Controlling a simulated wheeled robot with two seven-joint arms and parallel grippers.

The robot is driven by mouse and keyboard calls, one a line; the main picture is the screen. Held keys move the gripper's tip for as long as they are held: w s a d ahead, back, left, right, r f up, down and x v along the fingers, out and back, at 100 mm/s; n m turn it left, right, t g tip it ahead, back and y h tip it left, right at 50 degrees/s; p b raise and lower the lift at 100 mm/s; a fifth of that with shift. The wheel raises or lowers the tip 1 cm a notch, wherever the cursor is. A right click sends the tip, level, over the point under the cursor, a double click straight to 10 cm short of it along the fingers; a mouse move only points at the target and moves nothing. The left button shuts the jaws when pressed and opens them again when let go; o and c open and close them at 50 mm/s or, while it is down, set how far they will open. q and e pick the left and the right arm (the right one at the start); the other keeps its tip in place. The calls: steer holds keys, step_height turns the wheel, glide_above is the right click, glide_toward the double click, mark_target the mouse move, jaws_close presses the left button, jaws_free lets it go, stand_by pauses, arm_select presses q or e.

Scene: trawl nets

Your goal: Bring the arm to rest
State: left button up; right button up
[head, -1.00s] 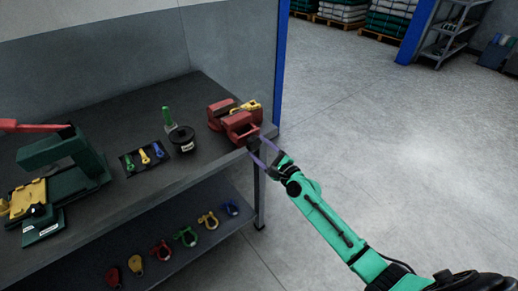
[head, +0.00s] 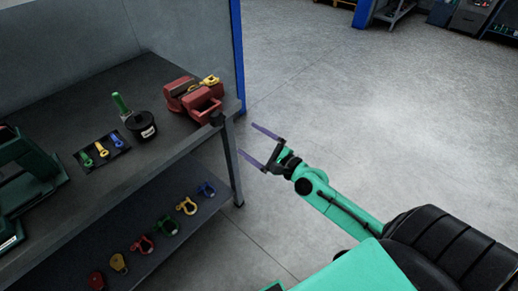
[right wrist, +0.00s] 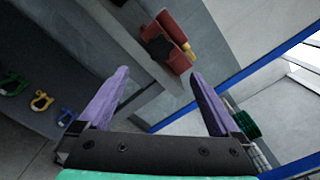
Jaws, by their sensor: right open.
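My right arm is green and comes in from the lower right of the head view. Its right gripper (head: 259,147) is open and empty, with its two purple fingers spread apart. It is in free air just right of the workbench's corner, apart from the bench and the vise. In the right wrist view the open fingers (right wrist: 158,100) show with nothing between them, and the bench edge and vise lie beyond. My left gripper is not in view.
The dark workbench (head: 150,75) carries a red vise (head: 193,99) with a yellow piece in it, a black spool (head: 141,126), a green bottle-like item (head: 121,103) and a small shackle tray (head: 102,152). Several coloured shackles lie on the lower shelf (head: 190,234). The floor (head: 370,110) at right is clear.

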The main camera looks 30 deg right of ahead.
steer(key=v, duration=0.3)
steer(key=shift+b, duration=0.4)
steer(key=s+d+f+n+g+h, duration=0.2)
steer(key=d+f+n, duration=0.1)
steer(key=f, duration=0.6)
steer(key=s+d+f+n+g+h, duration=0.2)
steer(key=s+d+f+n, duration=0.15)
steer(key=f, duration=0.55)
steer(key=s+d+f+n+g+h, duration=0.1)
steer(key=s+d+f+n+h, duration=0.2)
steer(key=f, duration=0.6)
steer(key=s+a+f+n+g, duration=0.3)
steer(key=s+f+n+g, duration=0.2)
steer(key=s+f+n, duration=0.3)
steer(key=s+a+f+n+g, duration=0.3)
steer(key=s+f+n+g, duration=0.2)
steer(key=s+f, duration=0.8)
steer(key=s+n, duration=0.3)
steer(key=s, duration=0.3)
steer(key=shift+s+f+g, duration=0.15)
steer(key=shift+f+g, duration=0.15)
steer(key=shift+f, duration=0.1)
